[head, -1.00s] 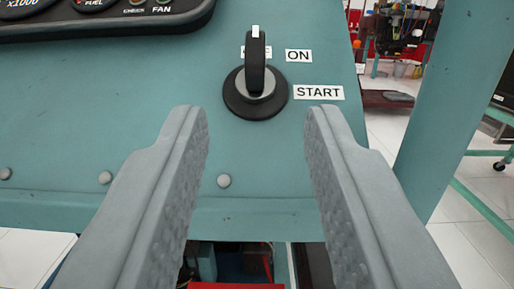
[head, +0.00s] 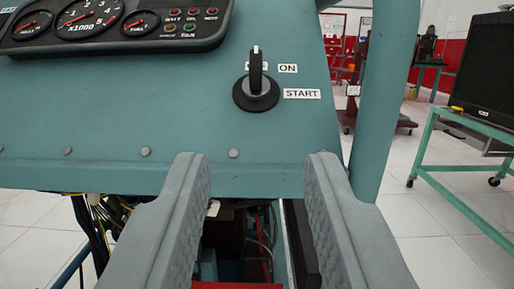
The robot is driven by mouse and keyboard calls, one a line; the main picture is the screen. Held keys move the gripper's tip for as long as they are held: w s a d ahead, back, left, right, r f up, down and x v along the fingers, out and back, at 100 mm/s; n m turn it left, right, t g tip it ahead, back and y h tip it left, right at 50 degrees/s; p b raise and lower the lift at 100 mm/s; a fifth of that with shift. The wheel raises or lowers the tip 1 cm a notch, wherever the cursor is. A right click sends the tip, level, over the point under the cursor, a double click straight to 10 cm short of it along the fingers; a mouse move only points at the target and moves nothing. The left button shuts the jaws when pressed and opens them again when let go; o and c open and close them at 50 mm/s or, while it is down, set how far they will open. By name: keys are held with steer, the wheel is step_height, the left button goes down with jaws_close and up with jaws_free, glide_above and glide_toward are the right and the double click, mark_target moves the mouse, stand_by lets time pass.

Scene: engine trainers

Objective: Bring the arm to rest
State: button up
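My gripper (head: 256,165) is open and empty, its two grey fingers spread wide at the bottom of the view. It is in front of and below the ignition switch. The black ignition switch (head: 256,92) is on the teal control panel (head: 120,110), with its key handle upright. The labels ON and START stand to its right; a label behind the handle is mostly hidden. The fingers are clear of the switch.
A dark gauge cluster (head: 120,22) is at the panel's upper left. A teal post (head: 378,110) stands right of the panel. Dark wiring (head: 90,225) hangs below it. A teal cart (head: 455,170) carries a black monitor (head: 485,75) at right, with open tiled floor around.

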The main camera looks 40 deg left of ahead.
steer(key=a+r+t+h, duration=0.3)
steer(key=a+r+h, duration=0.2)
steer(key=a+r, duration=0.8)
steer(key=s+a+r+m+t+h, duration=0.1)
steer(key=s+a+r+m+h, duration=0.1)
steer(key=s+a+r+h, duration=0.3)
steer(key=s+a+r+m+t, duration=0.1)
steer(key=a+r+m, duration=0.1)
steer(key=r, duration=0.6)
steer(key=s+a+r+m+h, duration=0.2)
steer(key=s+a, duration=0.2)
steer(key=s, duration=0.3)
steer(key=s+a+r+m+h, duration=0.1)
steer(key=s+a+h, duration=0.1)
steer(key=s+a, duration=0.35)
steer(key=s+a+f+g, duration=0.1)
steer(key=s+a+f, duration=0.1)
steer(key=s, duration=0.6)
steer(key=s+a+f+g+y, duration=0.1)
steer(key=s+a+f+g, duration=0.1)
steer(key=s, duration=0.7)
steer(key=shift+a+f+m, duration=0.4)
steer(key=shift+a, duration=0.5)
